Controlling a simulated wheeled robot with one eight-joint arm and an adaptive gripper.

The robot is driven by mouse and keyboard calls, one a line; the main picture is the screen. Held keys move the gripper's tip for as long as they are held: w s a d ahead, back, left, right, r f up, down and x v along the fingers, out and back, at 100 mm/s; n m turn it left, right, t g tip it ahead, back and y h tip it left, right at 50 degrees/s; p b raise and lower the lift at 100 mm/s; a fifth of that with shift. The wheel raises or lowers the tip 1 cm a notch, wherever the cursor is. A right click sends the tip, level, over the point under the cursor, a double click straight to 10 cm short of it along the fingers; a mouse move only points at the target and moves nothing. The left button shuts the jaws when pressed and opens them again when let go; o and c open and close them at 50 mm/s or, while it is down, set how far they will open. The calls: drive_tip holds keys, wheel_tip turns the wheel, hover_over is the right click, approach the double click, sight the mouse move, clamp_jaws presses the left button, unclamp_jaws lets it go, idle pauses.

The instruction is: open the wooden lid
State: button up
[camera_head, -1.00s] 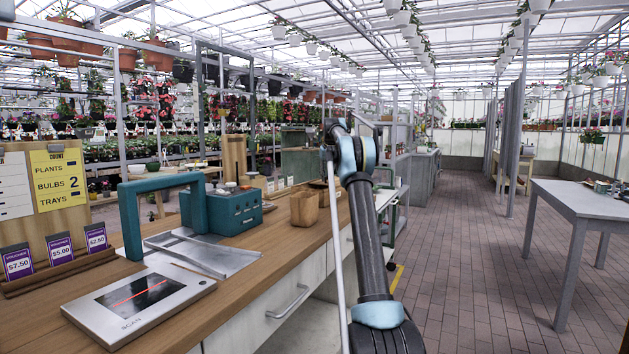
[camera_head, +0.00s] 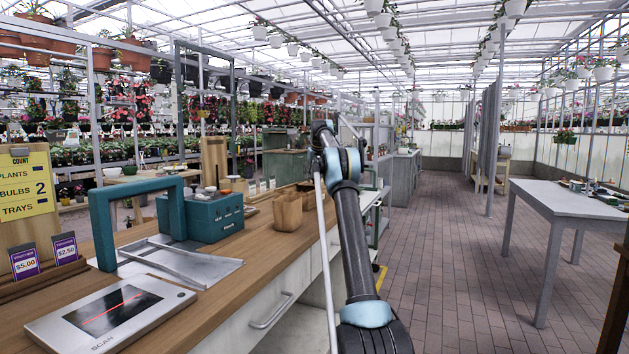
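I cannot make out a wooden lid in the head view. My arm rises from the bottom edge, right of the counter, to a bent joint near the middle of the picture. My gripper does not show; the arm's far end is hidden behind that joint. A long wooden counter (camera_head: 225,262) runs along the left, with a small brown open container (camera_head: 287,212) and a teal box (camera_head: 214,220) on it.
A flat scanner (camera_head: 112,312), a metal tray with a teal frame (camera_head: 103,240) and price cards (camera_head: 24,262) are on the counter. A grey table (camera_head: 568,203) stands at right. The brick-paved aisle (camera_head: 445,240) between is clear.

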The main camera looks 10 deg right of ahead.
drive_tip(key=shift+r, duration=0.1)
drive_tip(key=v, duration=1.1)
drive_tip(key=shift+r, duration=0.35)
drive_tip(key=shift+s+r, duration=0.1)
drive_tip(key=shift+s, duration=0.05)
